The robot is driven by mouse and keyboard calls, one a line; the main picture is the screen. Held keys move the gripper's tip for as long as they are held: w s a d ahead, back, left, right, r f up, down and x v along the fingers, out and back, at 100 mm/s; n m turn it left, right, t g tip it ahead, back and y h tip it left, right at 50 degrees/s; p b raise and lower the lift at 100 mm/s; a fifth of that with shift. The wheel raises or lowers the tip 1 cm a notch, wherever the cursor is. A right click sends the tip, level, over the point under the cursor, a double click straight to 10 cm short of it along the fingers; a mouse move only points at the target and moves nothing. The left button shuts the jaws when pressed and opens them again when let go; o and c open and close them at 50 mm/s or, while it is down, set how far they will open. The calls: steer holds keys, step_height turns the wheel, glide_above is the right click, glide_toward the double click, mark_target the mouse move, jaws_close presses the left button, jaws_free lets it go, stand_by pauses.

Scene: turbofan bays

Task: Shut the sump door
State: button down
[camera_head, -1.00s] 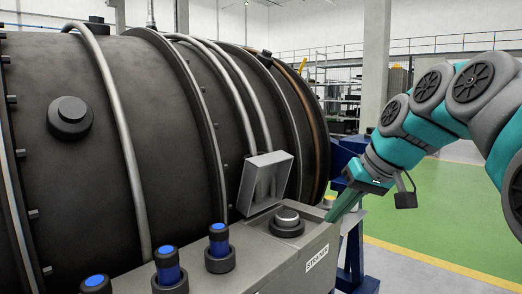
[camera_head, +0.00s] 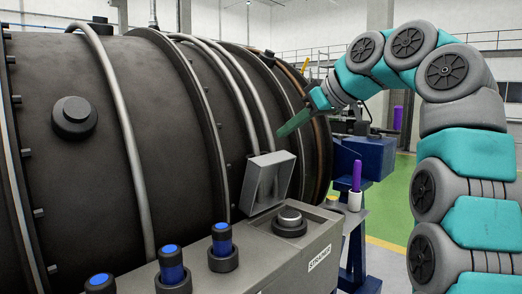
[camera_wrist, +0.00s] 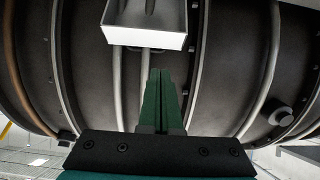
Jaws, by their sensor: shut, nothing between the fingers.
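The sump door appears to be the shallow grey box-shaped lid (camera_head: 267,181), standing raised and tilted at the back of the grey strainer housing (camera_head: 266,253). Its open, hollow side faces the head camera. My gripper (camera_head: 281,133) is shut and empty. In the head view it is above and slightly right of the lid, apart from it, in front of the dark engine casing. Its closed green fingers (camera_wrist: 160,73) point toward the lid in the wrist view.
A dark round casing (camera_head: 110,150) with metal pipes fills the left and middle. Blue-topped fittings (camera_head: 171,268) and a round knob (camera_head: 289,222) stand on the housing. A purple-handled item (camera_head: 356,178) sits in a white holder at right, beside a blue stand (camera_head: 365,155).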

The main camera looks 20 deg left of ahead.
mark_target(262, 157)
steer(key=shift+w+a+f, duration=0.1)
steer(key=shift+a, duration=0.25)
steer(key=shift+x, duration=4.65)
steer(key=shift+d+f, duration=0.15)
steer(key=shift+d+f, duration=0.1)
